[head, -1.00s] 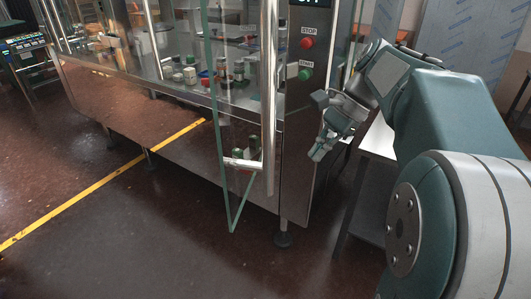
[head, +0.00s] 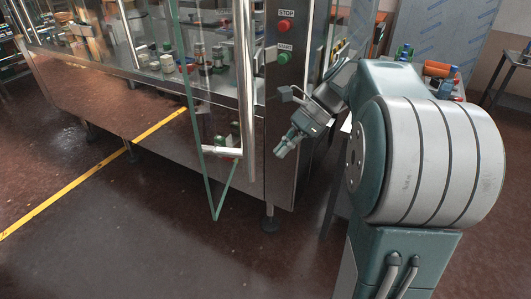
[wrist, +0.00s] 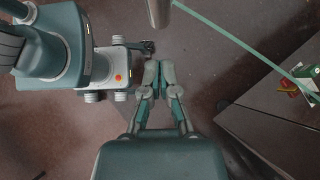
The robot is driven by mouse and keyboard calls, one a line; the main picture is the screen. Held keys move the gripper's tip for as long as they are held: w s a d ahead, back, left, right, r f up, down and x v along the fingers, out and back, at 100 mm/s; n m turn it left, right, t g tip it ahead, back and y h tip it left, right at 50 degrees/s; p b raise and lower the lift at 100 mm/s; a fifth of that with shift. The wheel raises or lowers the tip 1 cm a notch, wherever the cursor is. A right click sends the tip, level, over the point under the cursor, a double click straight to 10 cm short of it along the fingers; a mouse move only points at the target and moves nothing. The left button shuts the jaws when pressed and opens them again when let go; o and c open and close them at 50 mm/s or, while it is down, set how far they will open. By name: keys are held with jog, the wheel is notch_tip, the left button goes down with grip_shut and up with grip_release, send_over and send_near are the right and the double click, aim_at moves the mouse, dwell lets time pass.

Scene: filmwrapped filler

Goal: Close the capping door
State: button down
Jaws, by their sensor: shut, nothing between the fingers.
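The capping door (head: 192,130) is a clear glass panel with greenish edges, standing swung out from the machine front in the head view. In the wrist view the handle's end (wrist: 158,12) shows at the top, and the glass edge (wrist: 235,40) runs diagonally to the right. My gripper (head: 281,152) is to the right of the handle, apart from it, in front of the machine's right panel. Its fingers are together and empty, also in the wrist view (wrist: 159,66).
The capping machine (head: 110,110) holds several small bottles and caps behind glass. A red stop button (head: 285,25) and a green start button (head: 283,58) sit on its right post. A table with coloured items (head: 440,70) stands behind my arm. Open floor (head: 130,240) lies in front.

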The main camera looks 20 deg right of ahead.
jog(key=shift+a, duration=2.15)
